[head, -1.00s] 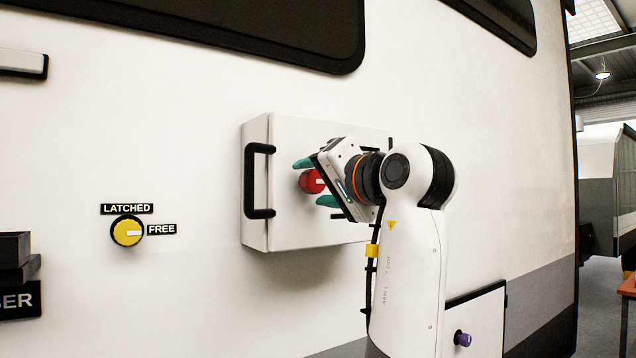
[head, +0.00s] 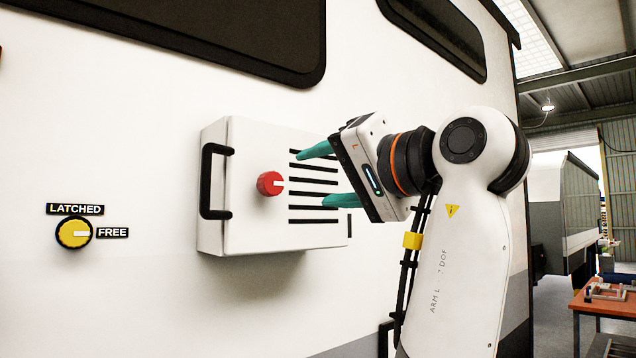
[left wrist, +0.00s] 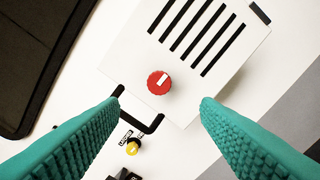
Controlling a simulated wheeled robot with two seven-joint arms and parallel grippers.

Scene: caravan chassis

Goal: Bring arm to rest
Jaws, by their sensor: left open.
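My left gripper (head: 328,175) is open and empty, with two teal fingers. In the head view it is to the right of the red knob (head: 270,184), in front of the slotted face of a white box (head: 240,225), clear of the knob. The left wrist view shows the same knob (left wrist: 159,83) beyond and between the open fingers (left wrist: 160,130), with nothing between them. The knob's white mark points right in the head view. My right gripper is in neither view.
The box has a black handle (head: 210,182) and hangs on the white caravan wall (head: 120,130). A yellow knob (head: 74,233) is at the left, its mark toward the FREE label (head: 112,232). An orange table (head: 605,303) with small items stands at the far right.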

